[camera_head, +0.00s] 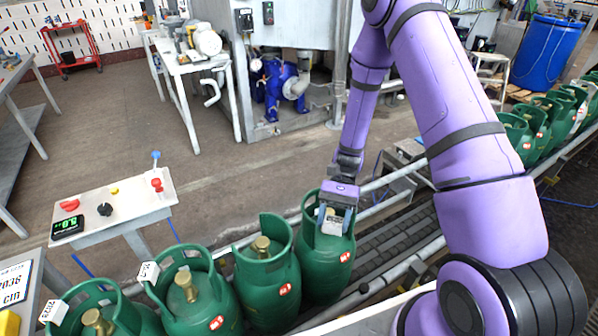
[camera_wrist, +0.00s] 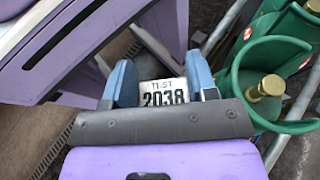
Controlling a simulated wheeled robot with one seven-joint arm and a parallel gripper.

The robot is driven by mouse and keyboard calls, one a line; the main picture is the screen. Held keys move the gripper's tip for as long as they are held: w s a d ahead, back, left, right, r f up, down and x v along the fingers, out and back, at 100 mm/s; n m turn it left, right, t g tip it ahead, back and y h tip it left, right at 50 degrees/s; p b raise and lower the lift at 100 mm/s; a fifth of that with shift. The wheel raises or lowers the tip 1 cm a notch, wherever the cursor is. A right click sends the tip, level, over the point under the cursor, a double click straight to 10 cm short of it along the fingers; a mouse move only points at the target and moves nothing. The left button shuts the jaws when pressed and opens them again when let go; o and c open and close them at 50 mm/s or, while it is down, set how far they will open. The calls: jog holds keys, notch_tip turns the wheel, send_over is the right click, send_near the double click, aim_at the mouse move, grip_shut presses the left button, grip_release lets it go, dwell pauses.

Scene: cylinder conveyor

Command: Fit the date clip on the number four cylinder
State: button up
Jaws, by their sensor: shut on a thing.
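My gripper (camera_head: 337,207) is shut on a white date clip (camera_wrist: 163,93), which reads 2038 under a line that looks like TEST. In the head view the gripper points down at the collar of the rightmost near green cylinder (camera_head: 325,255). I cannot tell whether the clip touches that collar. To its left stand a green cylinder with no clip in sight (camera_head: 268,285), one with a white tag (camera_head: 205,305) on its collar, and one with a tag reading 2023 (camera_head: 52,312). A cylinder collar with a brass valve (camera_wrist: 265,88) shows right of the gripper in the wrist view.
The conveyor (camera_head: 400,235) runs on to the right, where several more green cylinders (camera_head: 530,125) stand. A control stand (camera_head: 115,208) with knobs and a green display is at the left. A sign reading 2036 (camera_head: 14,285) is at the left edge.

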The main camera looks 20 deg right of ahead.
jog(key=w+a+m+t+y, duration=0.2)
jog(key=w+m+t+y, duration=0.1)
jog(key=w+m+t, duration=1.3)
jog(key=w+r+t, duration=0.1)
jog(key=w, duration=0.2)
jog(key=shift+y, duration=0.4)
jog(key=shift+f, duration=2.9)
jog(key=shift+f, duration=2.4)
jog(key=o, duration=1)
